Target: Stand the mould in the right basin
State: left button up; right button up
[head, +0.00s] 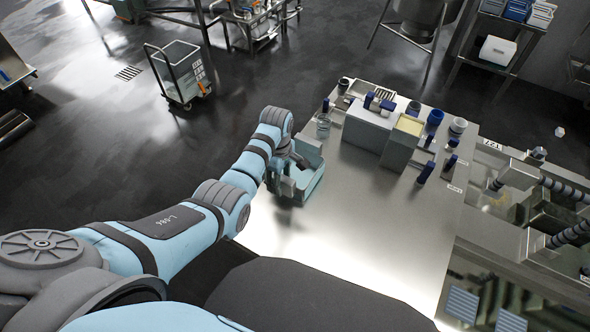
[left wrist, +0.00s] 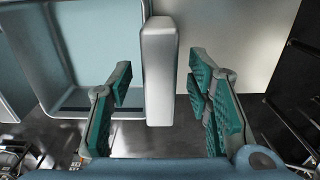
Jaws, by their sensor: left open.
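My left gripper (head: 287,184) is at a light-blue open-topped box (head: 310,184) by the left edge of the steel table. In the left wrist view the gripper (left wrist: 160,78) is open, its teal pads on either side of a pale grey upright bar (left wrist: 159,60). Gaps show between the bar and both pads. The box (left wrist: 95,50) lies left of the bar, with a grey rim. I cannot tell for sure which thing is the mould. Steel basins (head: 550,215) are set at the table's right side, partly hidden by pipes. My right gripper is not in view.
Two grey boxes stand at the table's far middle, one with a cream top (head: 409,125). Several blue and grey small items, including a blue cup (head: 435,117), stand around them. The steel table (head: 375,225) is clear in its near middle. A wheeled cart (head: 180,75) stands on the floor.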

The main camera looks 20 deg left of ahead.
pick_arm(q)
jog(key=shift+r, duration=0.1)
jog(key=shift+c, duration=0.6)
grip_shut()
